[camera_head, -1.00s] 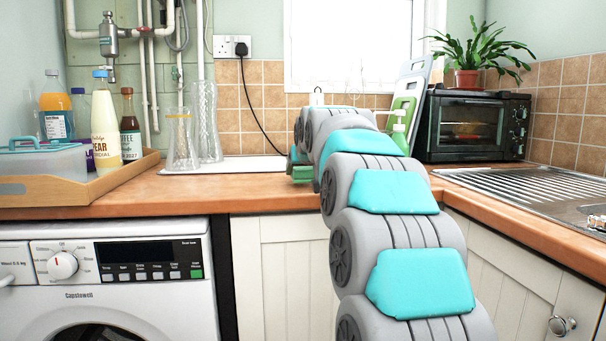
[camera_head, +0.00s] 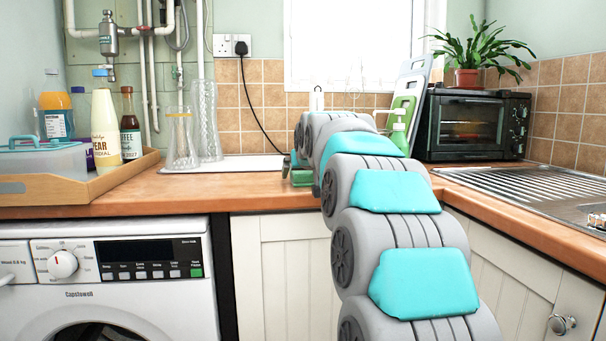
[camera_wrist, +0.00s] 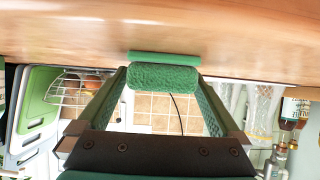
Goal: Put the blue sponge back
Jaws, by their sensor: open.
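Nothing plainly blue and sponge-like shows. A green, rough-surfaced block (camera_wrist: 165,77) with a lighter green strip (camera_wrist: 165,58) beside it lies at the worktop in the wrist view. My gripper (camera_wrist: 162,76) is open, with one finger at each end of the block. Whether the fingers touch it I cannot tell. In the head view a small green shape (camera_head: 302,178) shows at the end of my arm, low over the worktop. My arm hides most of the gripper there.
The wrist view is upside down. Glass vases (camera_head: 206,122) stand left of my gripper, with a wooden tray (camera_head: 110,182) of bottles farther left. A green soap bottle (camera_head: 398,130), boards and a toaster oven (camera_head: 472,125) stand right. The front worktop (camera_head: 240,190) is clear.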

